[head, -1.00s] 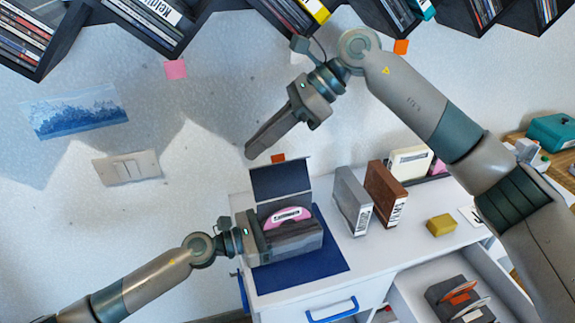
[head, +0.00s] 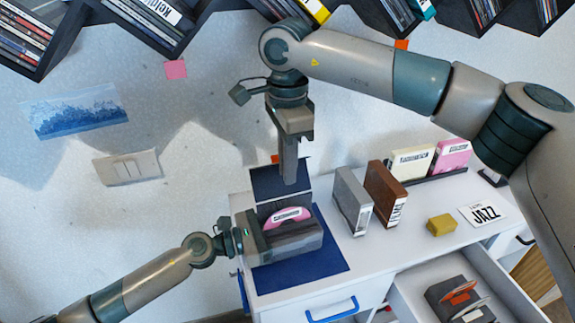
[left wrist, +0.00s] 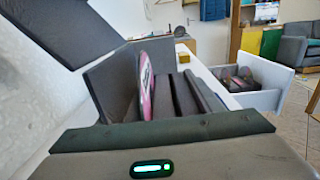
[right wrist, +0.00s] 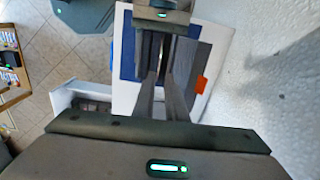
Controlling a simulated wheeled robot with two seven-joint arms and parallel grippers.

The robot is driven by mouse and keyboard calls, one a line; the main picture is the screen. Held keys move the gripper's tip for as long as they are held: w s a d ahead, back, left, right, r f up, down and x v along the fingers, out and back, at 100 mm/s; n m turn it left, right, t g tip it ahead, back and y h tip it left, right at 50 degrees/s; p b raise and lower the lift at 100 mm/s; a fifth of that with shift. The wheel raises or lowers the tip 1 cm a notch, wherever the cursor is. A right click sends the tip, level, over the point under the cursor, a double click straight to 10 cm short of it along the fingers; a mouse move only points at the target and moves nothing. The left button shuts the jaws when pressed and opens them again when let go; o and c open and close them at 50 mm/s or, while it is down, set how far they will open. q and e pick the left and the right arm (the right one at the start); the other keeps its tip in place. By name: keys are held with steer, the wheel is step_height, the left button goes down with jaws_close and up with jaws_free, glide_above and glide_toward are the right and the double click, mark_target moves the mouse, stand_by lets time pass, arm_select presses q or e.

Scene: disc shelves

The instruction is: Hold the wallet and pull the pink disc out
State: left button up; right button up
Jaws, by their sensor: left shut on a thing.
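The dark wallet (head: 300,243) stands on the blue mat (head: 325,265) with its lid (head: 272,183) raised. The pink disc (head: 287,214) with a white label stands partly out of its top. In the left wrist view the disc (left wrist: 147,86) is seen edge-on. My left gripper (head: 256,238) is shut on the wallet's left end. My right gripper (head: 289,178) points down above the wallet, in front of the lid and over the disc, apart from it. In the right wrist view its two fingers (right wrist: 162,95) are separated by a narrow gap.
A grey case (head: 352,200) and a brown case (head: 384,192) stand right of the wallet. Cream and pink cases (head: 452,156) stand behind. A yellow block (head: 440,225) and a JAZZ card (head: 483,213) lie further right. An open drawer (head: 415,300) holds discs. Zigzag shelves (head: 155,35) hang above.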

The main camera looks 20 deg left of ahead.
mark_target(288, 208)
steer(key=shift+f, duration=0.1)
steer(key=shift+f, duration=5.95)
jaws_close()
steer(key=shift+r, duration=0.2)
steer(key=shift+r, duration=4.85)
